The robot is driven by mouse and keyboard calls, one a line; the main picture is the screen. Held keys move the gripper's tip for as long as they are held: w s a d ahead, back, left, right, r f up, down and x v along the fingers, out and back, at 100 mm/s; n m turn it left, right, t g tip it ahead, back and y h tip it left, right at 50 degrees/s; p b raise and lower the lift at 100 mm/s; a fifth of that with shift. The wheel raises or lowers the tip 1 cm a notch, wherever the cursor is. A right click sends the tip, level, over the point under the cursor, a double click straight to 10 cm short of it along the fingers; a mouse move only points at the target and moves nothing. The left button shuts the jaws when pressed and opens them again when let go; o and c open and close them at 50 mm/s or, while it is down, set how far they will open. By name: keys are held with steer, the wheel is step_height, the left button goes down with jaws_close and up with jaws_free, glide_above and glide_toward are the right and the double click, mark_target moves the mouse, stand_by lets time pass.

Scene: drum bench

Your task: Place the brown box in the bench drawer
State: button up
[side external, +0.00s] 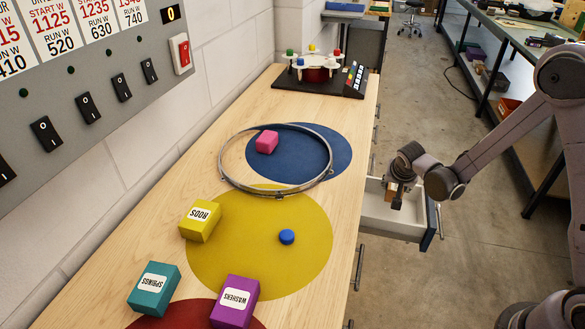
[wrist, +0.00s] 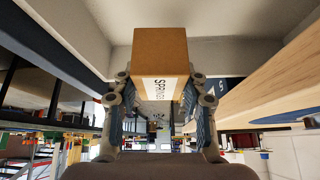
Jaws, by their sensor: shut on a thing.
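The brown box (wrist: 160,50) sits between the two fingers of my gripper (wrist: 159,88) in the wrist view, with a white label partly in sight. My gripper is shut on it. In the side external view my gripper (side external: 398,190) is at the open bench drawer (side external: 398,228), at the right side of the bench, and mostly covers the box. The drawer is pale inside, and its pale walls also show around the box in the wrist view (wrist: 230,30). I cannot tell whether the box touches the drawer floor.
A drum-like device (side external: 315,75) stands at the far end.

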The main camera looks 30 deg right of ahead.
mark_target(384, 207)
steer(key=shift+w+a+f, duration=0.4)
steer(key=shift+w+a, duration=0.1)
steer(key=shift+f, duration=2.05)
steer(key=shift+f, duration=0.1)
steer(key=o, duration=1.2)
